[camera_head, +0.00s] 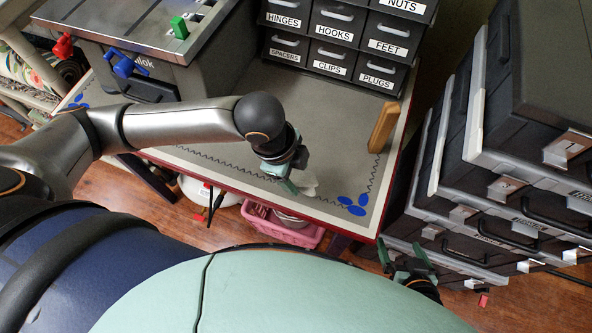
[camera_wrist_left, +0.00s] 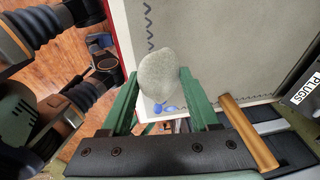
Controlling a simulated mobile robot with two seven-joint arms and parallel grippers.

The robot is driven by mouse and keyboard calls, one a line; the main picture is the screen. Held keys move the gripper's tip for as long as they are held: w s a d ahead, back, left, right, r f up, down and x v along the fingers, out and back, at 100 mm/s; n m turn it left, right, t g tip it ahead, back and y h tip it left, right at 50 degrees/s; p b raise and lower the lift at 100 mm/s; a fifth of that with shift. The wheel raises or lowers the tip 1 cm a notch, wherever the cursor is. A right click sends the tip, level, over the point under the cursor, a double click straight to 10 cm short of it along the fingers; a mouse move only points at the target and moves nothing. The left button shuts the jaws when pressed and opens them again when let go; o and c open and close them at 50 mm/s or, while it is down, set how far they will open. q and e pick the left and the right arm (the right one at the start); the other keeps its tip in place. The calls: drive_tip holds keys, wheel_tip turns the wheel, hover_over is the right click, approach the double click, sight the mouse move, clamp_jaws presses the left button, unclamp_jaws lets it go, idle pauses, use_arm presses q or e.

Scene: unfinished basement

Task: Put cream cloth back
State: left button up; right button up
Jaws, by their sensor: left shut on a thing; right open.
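The cream cloth (camera_head: 309,187) shows in the head view as a small pale bit beside my left gripper (camera_head: 290,184), above the table's front part. In the left wrist view the cloth (camera_wrist_left: 158,76) is a rounded, pale grey-cream shape between the two green fingers of my left gripper (camera_wrist_left: 158,92), which is shut on it. Whether the cloth touches the tabletop is unclear. My right gripper (camera_head: 407,262) is open and looks empty, low beyond the table's front right corner, near the dark cases.
The grey table (camera_head: 340,110) has a red edge and blue leaf prints. A labelled drawer unit (camera_head: 334,50) stands at its back, a wooden block (camera_head: 382,127) at its right. A metal-topped machine (camera_head: 140,40) is left. Stacked dark cases (camera_head: 520,150) crowd the right. A pink basket (camera_head: 284,229) sits below.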

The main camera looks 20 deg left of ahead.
use_arm(q)
drive_tip(key=o, duration=1.4)
drive_tip(key=p+v, duration=0.3)
drive_tip(key=v, duration=0.9)
drive_tip(key=shift+r, duration=0.3)
drive_tip(key=shift+s, duration=0.15)
